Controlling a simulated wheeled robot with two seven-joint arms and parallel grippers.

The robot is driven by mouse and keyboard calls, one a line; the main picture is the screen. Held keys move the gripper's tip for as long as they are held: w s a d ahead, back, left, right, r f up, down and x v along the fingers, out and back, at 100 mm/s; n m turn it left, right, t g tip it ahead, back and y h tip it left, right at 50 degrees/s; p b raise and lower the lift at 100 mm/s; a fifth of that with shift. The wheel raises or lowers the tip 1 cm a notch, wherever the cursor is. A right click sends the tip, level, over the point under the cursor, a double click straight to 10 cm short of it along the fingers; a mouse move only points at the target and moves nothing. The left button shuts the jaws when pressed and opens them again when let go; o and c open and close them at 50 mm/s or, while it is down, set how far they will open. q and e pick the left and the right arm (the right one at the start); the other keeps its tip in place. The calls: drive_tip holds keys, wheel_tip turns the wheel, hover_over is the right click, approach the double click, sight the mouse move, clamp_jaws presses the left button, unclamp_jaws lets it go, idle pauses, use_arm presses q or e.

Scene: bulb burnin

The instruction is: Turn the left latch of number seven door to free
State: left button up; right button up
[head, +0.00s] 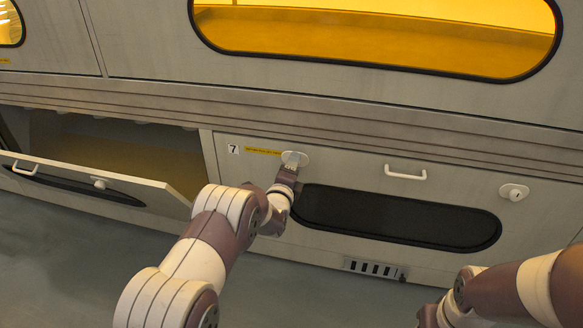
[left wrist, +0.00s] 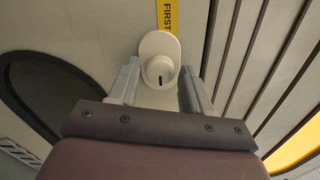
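The number seven door (head: 350,170) is shut and carries a "7" plate (head: 233,149) at its upper left. Its left latch (head: 295,158) is a pale oval plate with a round knob, at the end of a yellow label. In the left wrist view the latch (left wrist: 158,62) shows a short dark mark on its knob, in line with the label. My left gripper (left wrist: 160,88) is open, its fingers on either side of the knob with gaps visible. In the head view my left gripper (head: 289,170) partly covers the latch. My right gripper is not in view.
The right latch (head: 514,192) and a white handle (head: 405,173) are on the same door, with a dark window (head: 395,216) below. A neighbouring door (head: 90,185) hangs open at left, near my left arm. A vent (head: 373,268) is low down.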

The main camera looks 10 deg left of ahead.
use_arm(q)
drive_tip(key=shift+o, duration=0.2)
drive_tip(key=s+p, duration=0.6)
drive_tip(key=s, duration=0.6)
drive_tip(key=shift+s+a, duration=0.2)
drive_tip(key=shift+s, duration=0.15)
